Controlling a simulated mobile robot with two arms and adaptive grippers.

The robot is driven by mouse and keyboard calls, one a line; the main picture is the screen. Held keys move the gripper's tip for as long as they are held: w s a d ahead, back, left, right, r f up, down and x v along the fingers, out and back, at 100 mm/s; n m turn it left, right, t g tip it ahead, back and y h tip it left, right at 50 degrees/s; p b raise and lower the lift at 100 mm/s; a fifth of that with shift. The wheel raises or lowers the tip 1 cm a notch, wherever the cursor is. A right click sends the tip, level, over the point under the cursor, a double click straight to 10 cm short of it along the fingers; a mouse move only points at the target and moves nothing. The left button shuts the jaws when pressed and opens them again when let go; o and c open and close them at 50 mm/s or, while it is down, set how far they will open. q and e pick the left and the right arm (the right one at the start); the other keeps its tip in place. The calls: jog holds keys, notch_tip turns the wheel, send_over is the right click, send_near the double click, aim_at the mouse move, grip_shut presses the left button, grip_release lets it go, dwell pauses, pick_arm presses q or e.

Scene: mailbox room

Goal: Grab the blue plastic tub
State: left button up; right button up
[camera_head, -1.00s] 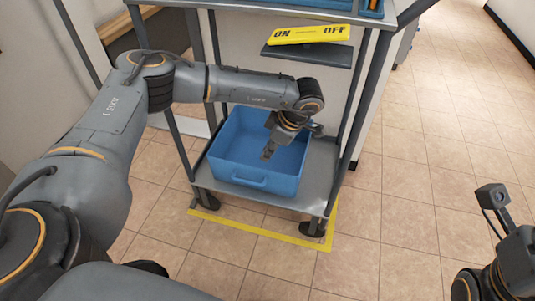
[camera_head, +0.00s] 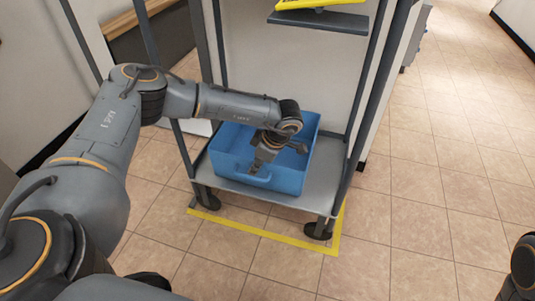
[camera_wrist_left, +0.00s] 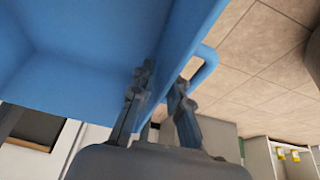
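The blue plastic tub (camera_head: 288,179) sits on the low shelf of a grey rack in the head view, its handle on the front wall. My left gripper (camera_head: 258,168) reaches down over the tub's front rim near the handle. In the left wrist view, its two fingers (camera_wrist_left: 163,92) are apart, one on the tub's inner side and one on the outer side by the handle (camera_wrist_left: 205,65). The tub wall (camera_wrist_left: 180,40) runs between them; finger contact is unclear. My right gripper is out of view; only part of that arm shows at the lower right edge.
The grey shelf (camera_head: 325,178) has upright posts on both sides of the tub. A small dark upper shelf (camera_head: 320,21) holds a yellow sign (camera_head: 300,4). Yellow tape (camera_head: 285,238) marks the floor at the rack. Tiled floor (camera_head: 430,180) is clear to the right.

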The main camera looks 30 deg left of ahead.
pick_arm(q)
grip_shut()
dwell(0.5)
